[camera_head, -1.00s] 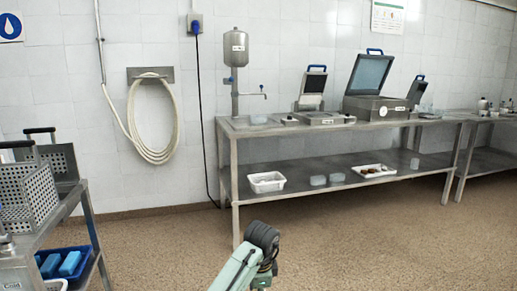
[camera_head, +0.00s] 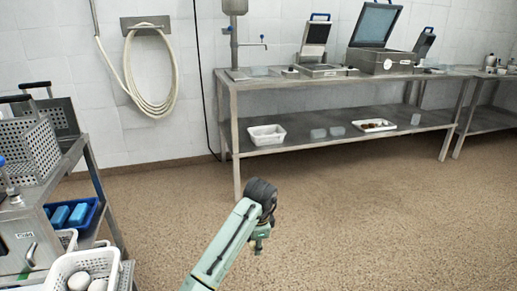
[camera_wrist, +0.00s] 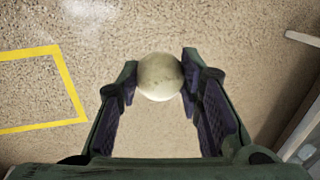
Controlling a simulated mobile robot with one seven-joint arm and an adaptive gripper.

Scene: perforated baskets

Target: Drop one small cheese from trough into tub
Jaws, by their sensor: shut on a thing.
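My gripper (camera_wrist: 160,72) is shut on a small cheese (camera_wrist: 160,78), a pale round ball held between the fingertips in the wrist view, with floor beneath it. In the head view my gripper (camera_head: 259,246) hangs over open floor, and the cheese in it cannot be made out. A white perforated basket (camera_head: 112,268) at the lower left holds more pale round cheeses (camera_head: 80,281); it is partly cut off by the frame. I cannot tell which container is the trough and which is the tub.
A steel table (camera_head: 300,82) with equipment on top stands against the wall. Its lower shelf bears a white basket (camera_head: 267,140), clear containers and a white tray (camera_head: 390,124). A steel cart (camera_head: 30,240) with metal baskets and a blue bin (camera_head: 92,207) is at left. Floor between is clear.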

